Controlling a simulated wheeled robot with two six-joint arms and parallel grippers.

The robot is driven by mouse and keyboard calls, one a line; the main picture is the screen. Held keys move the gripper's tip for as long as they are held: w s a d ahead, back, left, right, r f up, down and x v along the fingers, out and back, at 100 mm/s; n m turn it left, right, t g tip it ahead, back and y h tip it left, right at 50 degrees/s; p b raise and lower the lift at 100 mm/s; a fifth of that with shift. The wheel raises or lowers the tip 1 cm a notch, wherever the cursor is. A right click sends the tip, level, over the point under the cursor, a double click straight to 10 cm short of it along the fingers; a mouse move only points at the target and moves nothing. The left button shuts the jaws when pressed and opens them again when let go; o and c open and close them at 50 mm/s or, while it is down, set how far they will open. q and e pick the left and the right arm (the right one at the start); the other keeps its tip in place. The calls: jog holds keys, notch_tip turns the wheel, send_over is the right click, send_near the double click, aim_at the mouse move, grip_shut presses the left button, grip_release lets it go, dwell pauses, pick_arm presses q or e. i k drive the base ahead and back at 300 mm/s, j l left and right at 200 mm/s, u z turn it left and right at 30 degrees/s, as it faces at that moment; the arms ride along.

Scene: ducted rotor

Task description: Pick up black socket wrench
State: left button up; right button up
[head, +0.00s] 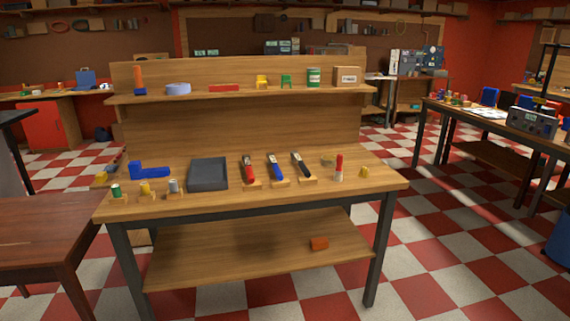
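Three similar tools stand tilted in small wooden holders on the workbench (330,188). The rightmost has a black handle and looks like the black socket wrench (300,163). A blue-handled tool (275,167) is just left of it, and a red-handled tool (248,168) is left of that. They are too small to tell their exact shape. Neither of my grippers is in view.
A dark grey tray (208,174) and a blue block (151,171) lie left of the tools. A red-topped item (339,168) stands to their right. A shelf (235,96) with small items runs above. A brown table (45,230) stands at front left.

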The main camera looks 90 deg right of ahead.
aim_at(296, 158)
jog(key=z, duration=3)
jog(key=i+u, duration=0.3)
jog(key=i, duration=0.7)
